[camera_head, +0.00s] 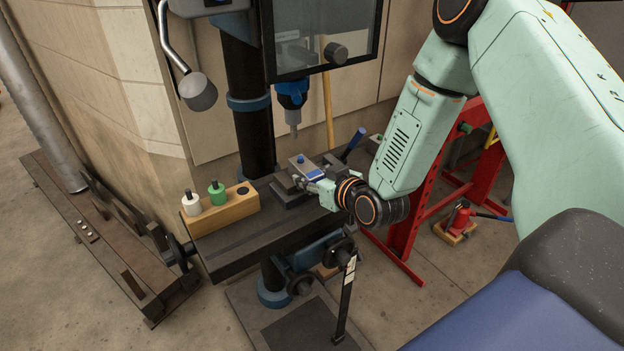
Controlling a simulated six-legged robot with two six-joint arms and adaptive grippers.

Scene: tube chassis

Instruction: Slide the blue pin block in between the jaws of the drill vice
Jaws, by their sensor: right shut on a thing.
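The drill vice (290,197) is a dark grey vice on the drill press table, below the drill chuck. A small blue patch, which I take as the blue pin block (316,174), shows at the vice jaws. My right gripper (313,181) reaches in from the right and is shut on the block. The fingers and vice parts hide much of the block, so I cannot tell how far it sits between the jaws. My left gripper is not in view.
A wooden rack (232,214) on the table's left holds a white pin block (191,205) and a green one (217,195), beside a dark empty hole. The blue drill head (291,95) hangs above the vice. A blue-gripped handle (354,143) rises behind my gripper. A red stand (411,215) is at right.

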